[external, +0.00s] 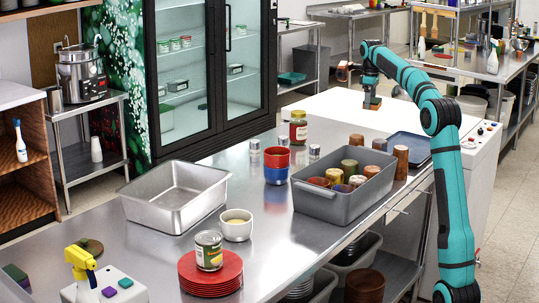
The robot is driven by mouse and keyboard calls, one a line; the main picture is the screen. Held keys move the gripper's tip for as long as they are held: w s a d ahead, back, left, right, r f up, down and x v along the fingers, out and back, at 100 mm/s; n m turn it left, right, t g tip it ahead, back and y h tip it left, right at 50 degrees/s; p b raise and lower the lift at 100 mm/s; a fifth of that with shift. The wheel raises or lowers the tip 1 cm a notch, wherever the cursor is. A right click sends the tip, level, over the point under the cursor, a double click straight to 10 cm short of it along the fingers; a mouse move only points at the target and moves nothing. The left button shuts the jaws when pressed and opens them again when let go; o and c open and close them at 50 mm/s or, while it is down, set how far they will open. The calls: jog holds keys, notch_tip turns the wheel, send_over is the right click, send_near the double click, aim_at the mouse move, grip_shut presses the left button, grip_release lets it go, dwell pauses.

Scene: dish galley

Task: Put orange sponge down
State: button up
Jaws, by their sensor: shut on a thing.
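My gripper (370,93) is at the far end of my teal arm, over the white surface at the back right, and points down. It is shut on a small brownish-orange block, which I take to be the orange sponge (372,103). The sponge is small in this view and partly covered by the fingers. I cannot tell whether its underside touches the white surface (335,107) or is just above it.
A metal pan (175,197) and red plates (210,273) stand nearer. The white surface around my gripper looks mostly clear.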

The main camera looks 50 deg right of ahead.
jog(key=w+a+r+n, duration=0.25)
jog(key=w+a, duration=0.25)
jog(key=a, duration=0.4)
jog(key=w+a+r+n, duration=0.1)
jog(key=w+a+n, duration=0.25)
jog(key=a, duration=0.55)
jog(key=w+a+r+n, duration=0.2)
jog(key=w+a, duration=0.4)
jog(key=a, duration=0.3)
jog(key=w+a+f+n, duration=0.2)
jog(key=a+n, duration=0.2)
jog(key=a, duration=1.1)
jog(key=w+a+f+n, duration=0.1)
jog(key=w+a+n, duration=0.15)
jog(key=a, duration=1.25)
jog(key=w+a+f+n, duration=0.2)
jog(key=a+n, duration=0.3)
jog(key=a, duration=1)
jog(key=n, duration=1.4)
send_over(141, 273)
notch_tip(141, 273, down, 8)
jog(key=f, duration=0.1)
jog(key=shift+m, duration=0.25)
jog(key=shift+f, duration=4.4)
jog(key=shift+f, duration=0.1)
